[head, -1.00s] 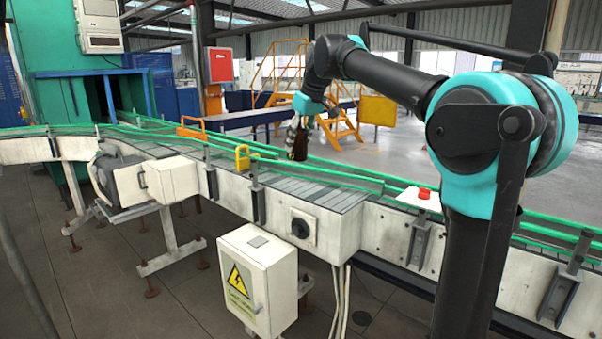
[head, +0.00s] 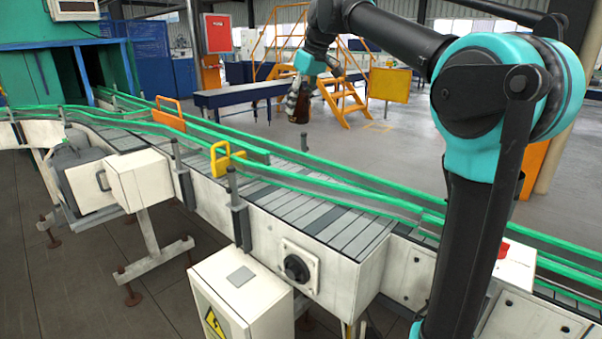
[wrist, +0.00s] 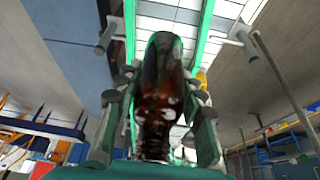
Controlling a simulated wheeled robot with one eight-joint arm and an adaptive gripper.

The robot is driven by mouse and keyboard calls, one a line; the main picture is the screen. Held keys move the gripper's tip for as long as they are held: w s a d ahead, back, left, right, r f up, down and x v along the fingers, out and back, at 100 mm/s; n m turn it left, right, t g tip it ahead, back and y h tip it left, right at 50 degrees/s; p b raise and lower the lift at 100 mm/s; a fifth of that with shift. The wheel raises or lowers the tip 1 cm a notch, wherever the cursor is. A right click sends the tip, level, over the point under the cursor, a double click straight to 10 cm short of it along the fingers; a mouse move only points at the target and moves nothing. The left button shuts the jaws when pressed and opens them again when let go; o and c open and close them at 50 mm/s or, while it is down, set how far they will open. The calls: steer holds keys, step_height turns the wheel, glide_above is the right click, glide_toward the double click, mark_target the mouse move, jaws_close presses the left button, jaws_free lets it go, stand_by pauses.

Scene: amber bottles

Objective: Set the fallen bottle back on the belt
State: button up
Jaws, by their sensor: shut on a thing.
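An amber bottle (head: 299,110) hangs from my gripper (head: 301,98) in the head view, beyond the conveyor's far rail in the picture. It looks close to upright. In the wrist view the bottle (wrist: 162,105) stands between the two dark fingers of my gripper (wrist: 161,85), which are shut on it. The belt (head: 325,230) has grey slats, and the stretch in front of the head camera is bare. In the wrist view the belt (wrist: 165,27) shows beyond the bottle between green rails. The bottle looks clear of the belt.
Green guide rails (head: 340,181) run along both sides of the belt. Yellow (head: 221,158) and orange (head: 169,113) brackets stand at the rails. A white electrical box (head: 240,295) is in front of the conveyor. Yellow stairs (head: 345,98) stand behind on open floor.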

steer(key=shift+w+f, duration=0.15)
steer(key=shift+f, duration=4.85)
steer(key=shift+w+f, duration=0.1)
steer(key=shift+f, duration=4.9)
steer(key=shift+f, duration=0.1)
steer(key=o, duration=1.3)
steer(key=shift+o, duration=0.2)
steer(key=v, duration=1.2)
